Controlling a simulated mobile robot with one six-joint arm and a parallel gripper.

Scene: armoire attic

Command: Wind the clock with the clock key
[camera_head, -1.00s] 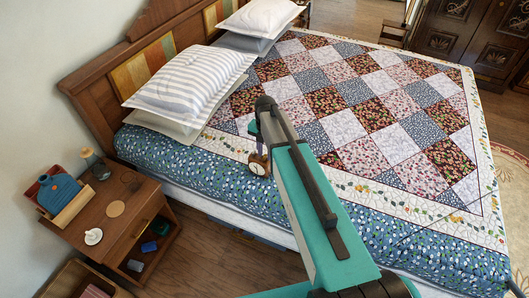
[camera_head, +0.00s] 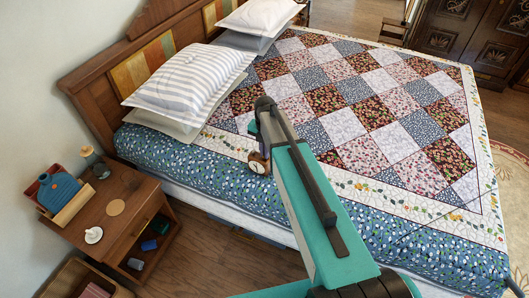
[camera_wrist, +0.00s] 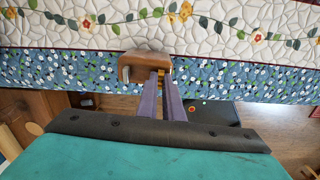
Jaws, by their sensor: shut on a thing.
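The clock (camera_head: 257,164) is a small brown wooden piece with a pale round face. In the head view it shows just left of my arm, over the near-left edge of the bed. In the wrist view its brown wooden body (camera_wrist: 143,60) is at the fingertips, in front of the quilt's blue border. My gripper (camera_wrist: 167,80) is shut on it, with two purple-grey fingers reaching to it. A small yellowish part shows by the fingertips, too small to tell what it is. I cannot make out the clock key in either view.
A wooden nightstand (camera_head: 135,200) at left holds a blue bottle (camera_head: 58,190), a white cup (camera_head: 93,235), a round coaster (camera_head: 115,207) and a glass jar. The bed with its patchwork quilt (camera_head: 380,120) fills the middle. Bare floor (camera_head: 225,250) lies between nightstand and bed.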

